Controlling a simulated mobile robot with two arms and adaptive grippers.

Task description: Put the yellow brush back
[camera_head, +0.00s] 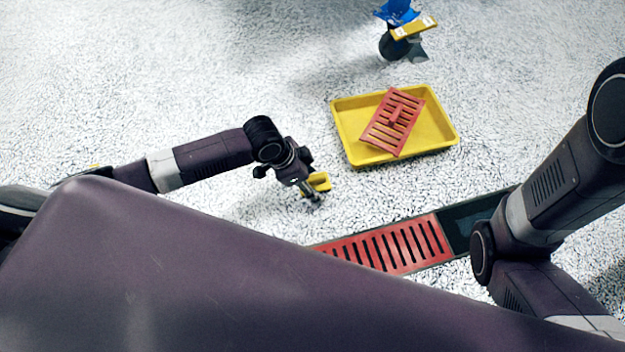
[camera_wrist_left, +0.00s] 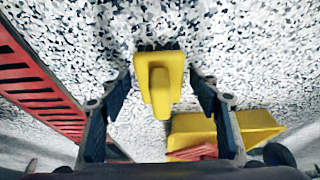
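The yellow brush (camera_head: 319,182) is on the speckled floor, left of the yellow tray and beyond the floor channel. In the left wrist view the brush (camera_wrist_left: 159,82) shows as a yellow block with a raised handle. My left gripper (camera_head: 312,195) is at the brush in the head view. In the wrist view its two fingers (camera_wrist_left: 162,92) are spread, one on each side of the brush, with floor showing between them and it. My right arm shows at the right of the head view, but its gripper is out of view.
A yellow tray (camera_head: 350,140) holds a tilted red slotted grate (camera_head: 393,121). Another red slotted grate (camera_head: 392,246) covers part of a dark floor channel (camera_head: 475,216). A blue and yellow wheeled part (camera_head: 405,30) stands at the far edge.

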